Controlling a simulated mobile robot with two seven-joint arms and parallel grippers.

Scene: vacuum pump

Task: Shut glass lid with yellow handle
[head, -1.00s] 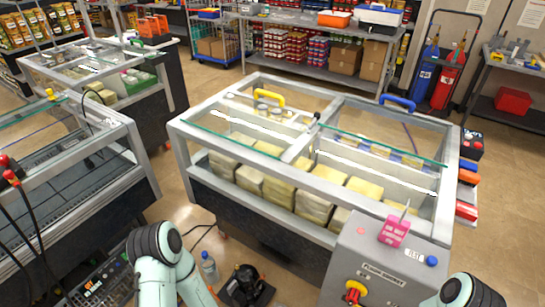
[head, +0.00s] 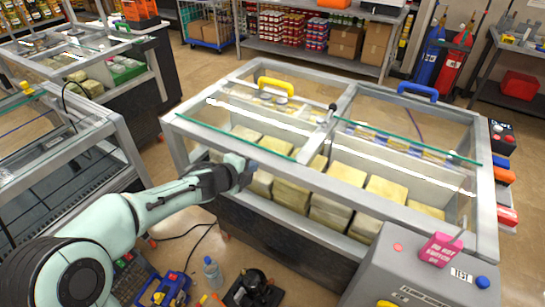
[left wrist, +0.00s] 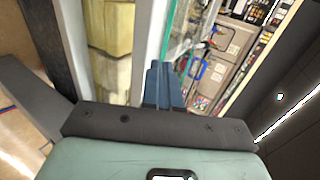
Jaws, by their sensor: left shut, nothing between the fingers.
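The glass lid (head: 235,128) with a yellow handle (head: 277,84) is on the left half of the grey-framed chest in the head view. The handle is at its far side, and a green glass edge crosses nearer to me. I cannot tell how far open the lid is. My left gripper (head: 246,174) is shut and empty at the chest's near side, left of the middle, well short of the yellow handle. In the left wrist view its dark blue fingers (left wrist: 162,84) are together beside the pale frame. My right gripper is not in view.
A second glass lid with a blue handle (head: 418,91) is on the chest's right half. Pale yellow blocks (head: 290,195) lie inside the chest. A grey control box (head: 415,265) stands at the front right. Another glass-topped chest (head: 75,145) is at left.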

